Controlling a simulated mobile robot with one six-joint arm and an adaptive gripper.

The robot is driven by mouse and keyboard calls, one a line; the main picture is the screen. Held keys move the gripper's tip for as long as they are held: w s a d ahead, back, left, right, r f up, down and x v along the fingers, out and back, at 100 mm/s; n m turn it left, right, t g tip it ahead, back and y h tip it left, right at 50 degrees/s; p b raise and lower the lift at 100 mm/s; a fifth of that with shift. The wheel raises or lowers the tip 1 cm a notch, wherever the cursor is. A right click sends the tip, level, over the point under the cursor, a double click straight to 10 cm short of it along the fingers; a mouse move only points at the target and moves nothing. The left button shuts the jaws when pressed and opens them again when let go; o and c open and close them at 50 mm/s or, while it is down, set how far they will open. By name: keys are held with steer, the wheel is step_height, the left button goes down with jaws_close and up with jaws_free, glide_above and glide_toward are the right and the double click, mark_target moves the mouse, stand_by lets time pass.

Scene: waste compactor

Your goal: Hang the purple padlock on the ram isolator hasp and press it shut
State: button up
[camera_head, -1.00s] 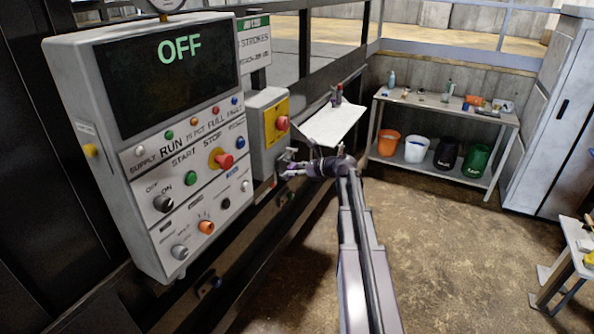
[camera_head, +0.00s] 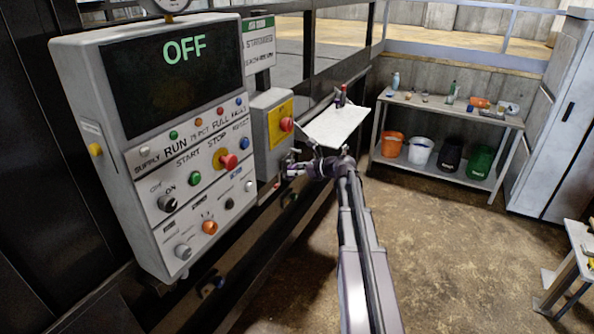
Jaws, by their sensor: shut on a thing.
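The ram isolator is a grey box (camera_head: 262,152) with a yellow plate (camera_head: 278,122) and a red knob (camera_head: 286,124), fixed just right of the control panel. My gripper (camera_head: 289,168) is at the lower right edge of this box, below the red knob. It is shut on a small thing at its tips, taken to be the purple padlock. The thing is too small and too covered by the fingers to make out its shackle or body. The hasp cannot be made out either, so I cannot tell whether they touch.
The control panel (camera_head: 165,220) reads OFF and stands close on the left. A white sloping board (camera_head: 337,124) is just behind my gripper. A shelf table (camera_head: 455,110) with buckets below stands at the back right, beside a grey cabinet (camera_head: 550,120).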

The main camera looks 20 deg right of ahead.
steer(key=shift+w+a, duration=0.3)
steer(key=shift+w, duration=0.05)
stand_by(0.3)
steer(key=shift+f, duration=0.2)
stand_by(0.3)
stand_by(0.4)
steer(key=o, duration=1.1)
steer(key=shift+c, duration=0.2)
steer(key=shift+c, duration=0.2)
steer(key=p+v, duration=0.2)
steer(key=v, duration=0.5)
steer(key=shift+a, duration=0.1)
stand_by(0.5)
